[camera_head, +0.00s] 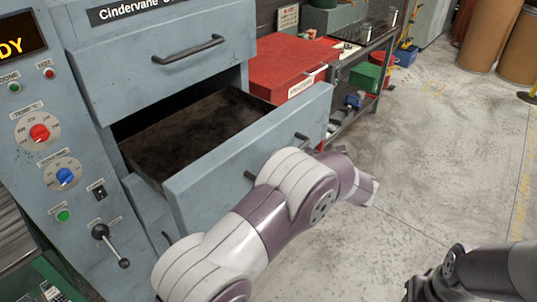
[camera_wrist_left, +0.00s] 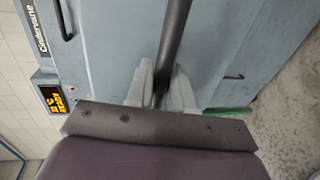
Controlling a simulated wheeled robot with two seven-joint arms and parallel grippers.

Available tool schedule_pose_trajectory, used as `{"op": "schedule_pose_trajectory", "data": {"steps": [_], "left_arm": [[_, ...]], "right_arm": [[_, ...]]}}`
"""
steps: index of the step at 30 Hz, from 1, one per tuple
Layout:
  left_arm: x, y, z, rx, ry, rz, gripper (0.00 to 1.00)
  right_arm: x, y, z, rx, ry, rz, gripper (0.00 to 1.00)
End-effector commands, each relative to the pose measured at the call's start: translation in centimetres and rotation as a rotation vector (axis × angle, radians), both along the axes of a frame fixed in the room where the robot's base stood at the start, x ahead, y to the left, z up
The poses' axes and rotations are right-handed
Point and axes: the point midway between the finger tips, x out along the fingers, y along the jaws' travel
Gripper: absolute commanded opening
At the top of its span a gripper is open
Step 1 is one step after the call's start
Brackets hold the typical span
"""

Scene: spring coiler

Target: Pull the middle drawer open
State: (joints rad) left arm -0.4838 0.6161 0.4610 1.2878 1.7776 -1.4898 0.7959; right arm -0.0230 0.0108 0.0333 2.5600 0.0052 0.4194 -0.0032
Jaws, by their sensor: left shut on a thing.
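The middle drawer (camera_head: 208,186) is a blue-grey metal drawer, standing well out of the cabinet; its dark, empty-looking inside shows. Its dark bar handle (camera_head: 301,137) is partly hidden behind my left arm in the head view. In the left wrist view the handle (camera_wrist_left: 174,35) runs between the fingers of my left gripper (camera_wrist_left: 161,84), which is shut on it. My left gripper is mostly hidden by my arm in the head view. My right gripper (camera_head: 424,288) is at the bottom right, away from the drawer, cut off by the frame edge.
The upper drawer (camera_head: 150,62) is closed above, with its own bar handle. A control panel with knobs (camera_head: 40,132) and a lever (camera_head: 110,245) is left of the drawers. A red cabinet (camera_head: 285,70) and a workbench stand beyond.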

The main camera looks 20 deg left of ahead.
Motion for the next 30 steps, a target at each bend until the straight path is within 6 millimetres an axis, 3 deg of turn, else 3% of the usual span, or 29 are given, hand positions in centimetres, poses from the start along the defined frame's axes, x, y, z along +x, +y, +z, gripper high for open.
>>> {"op": "schedule_pose_trajectory", "data": {"steps": [6,16,17,18,26,30], "left_arm": [[-0.4,-1.0,0.0,0.000,0.001,-0.001,0.00],[-0.4,-1.1,0.0,-0.001,0.000,0.000,0.00],[-0.4,-1.0,0.0,-0.001,0.000,-0.001,0.28],[-0.4,-1.0,0.0,-0.001,0.000,-0.001,0.39],[-0.4,-1.0,0.0,0.000,0.000,0.000,0.39],[-0.8,-2.3,0.2,-0.002,-0.001,-0.003,0.39]], "right_arm": [[0.0,0.0,-0.2,0.000,0.000,0.000,0.43],[0.0,0.0,-0.2,0.000,0.000,0.000,0.43],[0.0,0.0,-0.2,0.000,0.000,0.000,0.43],[0.0,0.0,-0.2,0.000,0.000,0.000,0.43],[0.0,0.0,-0.2,0.000,0.000,0.000,0.43],[0.0,0.0,-0.4,0.000,0.000,0.000,0.43]]}}
